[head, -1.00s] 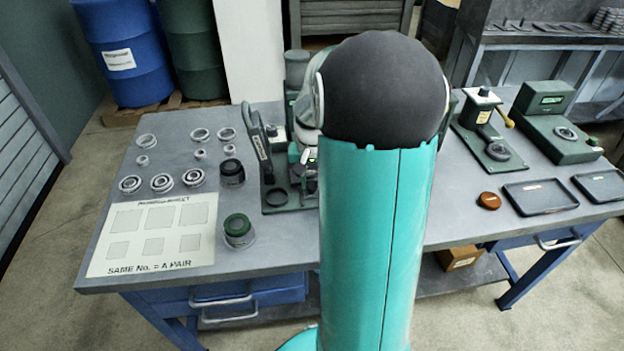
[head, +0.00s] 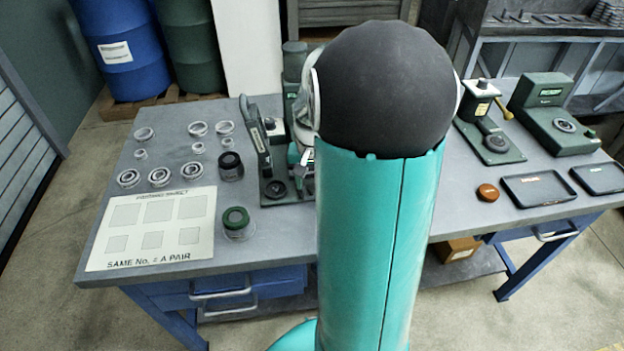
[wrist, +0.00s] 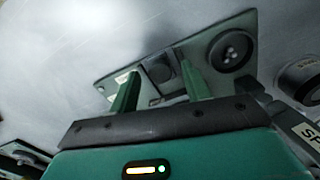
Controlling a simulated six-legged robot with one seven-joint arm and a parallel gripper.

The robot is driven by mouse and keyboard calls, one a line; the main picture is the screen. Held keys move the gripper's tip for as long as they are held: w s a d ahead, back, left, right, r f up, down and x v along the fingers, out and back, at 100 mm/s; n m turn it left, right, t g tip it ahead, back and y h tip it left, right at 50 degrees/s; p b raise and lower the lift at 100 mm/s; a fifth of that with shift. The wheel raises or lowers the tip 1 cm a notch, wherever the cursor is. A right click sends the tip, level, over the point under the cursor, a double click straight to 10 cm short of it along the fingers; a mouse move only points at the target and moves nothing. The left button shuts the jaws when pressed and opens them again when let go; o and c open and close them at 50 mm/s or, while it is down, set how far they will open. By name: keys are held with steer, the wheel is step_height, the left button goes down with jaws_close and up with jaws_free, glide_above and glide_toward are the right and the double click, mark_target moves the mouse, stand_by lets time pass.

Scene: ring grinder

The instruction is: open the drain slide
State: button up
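In the wrist view, my gripper (wrist: 160,68) is open, with its two green fingers spread apart. They are over a flat green-grey machine base (wrist: 217,28). A dark square block (wrist: 160,68) shows between the fingers, and I cannot tell whether they touch it. A round black cup (wrist: 231,50) sits on the base, right of the fingers. I cannot make out which part is the drain slide. In the head view, the green machine (head: 289,188) with an upright lever stands mid-bench, partly hidden behind my arm. My gripper is hidden there.
The bench (head: 180,115) holds several rings at left, a printed pairing sheet (head: 150,232), a dark jar (head: 231,165) and a green-topped jar (head: 237,220). At right stand a small press (head: 487,135), another green device (head: 553,125) and dark trays (head: 538,190).

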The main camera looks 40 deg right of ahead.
mark_target(312, 186)
steer(key=shift+r, duration=0.1)
step_height(312, 186, up, 14)
stand_by(0.5)
steer(key=shift+f, duration=0.2)
steer(key=s+a+r+n+t, duration=0.1)
steer(key=s+a+n, duration=0.3)
steer(key=a, duration=0.8)
steer(key=s+a+r+n+t, duration=0.1)
steer(key=s+a+n+t, duration=0.3)
steer(key=a, duration=0.9)
steer(key=shift+s+a+r+n+t, duration=0.2)
steer(key=shift+s+a+n+t, duration=0.1)
steer(key=shift+n, duration=0.4)
steer(key=shift+d, duration=0.15)
stand_by(1.8)
